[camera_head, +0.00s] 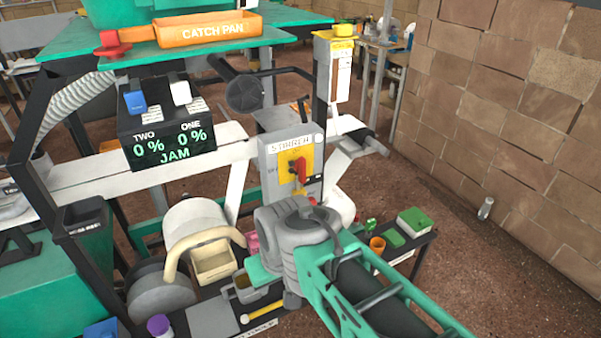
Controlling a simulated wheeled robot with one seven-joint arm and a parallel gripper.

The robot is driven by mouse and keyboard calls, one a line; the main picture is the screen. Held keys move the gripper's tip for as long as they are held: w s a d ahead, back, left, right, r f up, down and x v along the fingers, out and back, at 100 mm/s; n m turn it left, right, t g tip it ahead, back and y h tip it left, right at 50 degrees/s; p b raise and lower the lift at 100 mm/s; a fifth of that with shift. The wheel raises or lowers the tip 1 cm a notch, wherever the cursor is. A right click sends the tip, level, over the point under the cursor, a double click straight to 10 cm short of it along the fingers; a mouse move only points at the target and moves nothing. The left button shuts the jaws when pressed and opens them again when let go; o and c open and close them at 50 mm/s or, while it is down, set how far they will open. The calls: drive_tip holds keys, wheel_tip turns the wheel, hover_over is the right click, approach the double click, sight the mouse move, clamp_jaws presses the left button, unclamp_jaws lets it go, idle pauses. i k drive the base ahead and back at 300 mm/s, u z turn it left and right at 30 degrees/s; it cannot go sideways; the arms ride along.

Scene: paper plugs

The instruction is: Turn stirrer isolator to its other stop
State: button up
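My gripper (305,202) is just below the box, at the end of my grey wrist and green arm. My wrist hides most of its fingers, so I cannot tell whether they are open or touch anything.
A black display (165,145) reads TWO 0 %, ONE 0 % and JAM. An orange catch pan (208,30) sits above it. The floor at right is mostly clear before a brick wall.

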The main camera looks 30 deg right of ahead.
sight(299, 167)
drive_tip(key=u, duration=2.4)
drive_tip(key=k, duration=1.1)
drive_tip(key=z, duration=1.25)
drive_tip(key=i, duration=0.5)
